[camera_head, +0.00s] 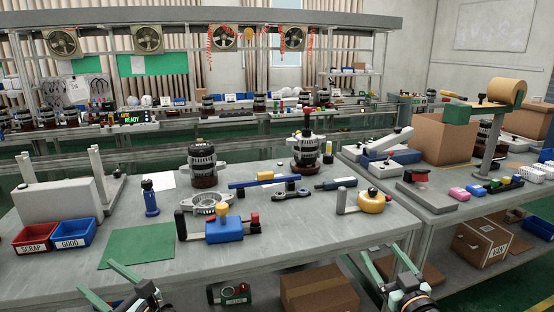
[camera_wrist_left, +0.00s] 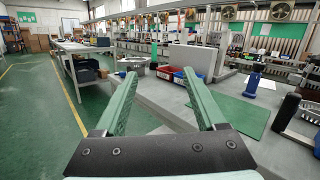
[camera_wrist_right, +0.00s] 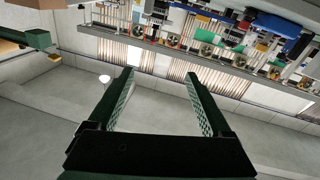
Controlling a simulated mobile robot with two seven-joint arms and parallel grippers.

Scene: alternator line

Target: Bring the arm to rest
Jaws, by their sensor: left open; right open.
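My left gripper (camera_head: 104,278) is low in front of the workbench's front edge in the head view. Its two green fingers are spread with nothing between them, as the left wrist view (camera_wrist_left: 160,100) also shows. My right gripper (camera_head: 389,262) is at the front edge near the right end of the bench. Its fingers are apart and empty, and the right wrist view (camera_wrist_right: 160,100) shows the same. The right wrist picture appears upside down, with ceiling or wall filling the lower part.
The workbench (camera_head: 290,255) holds a red bin (camera_head: 34,237), a blue bin (camera_head: 73,234), a green mat (camera_head: 140,245), a blue vise-like fixture (camera_head: 224,230) and two alternators (camera_head: 203,165). Boxes (camera_head: 320,291) lie below.

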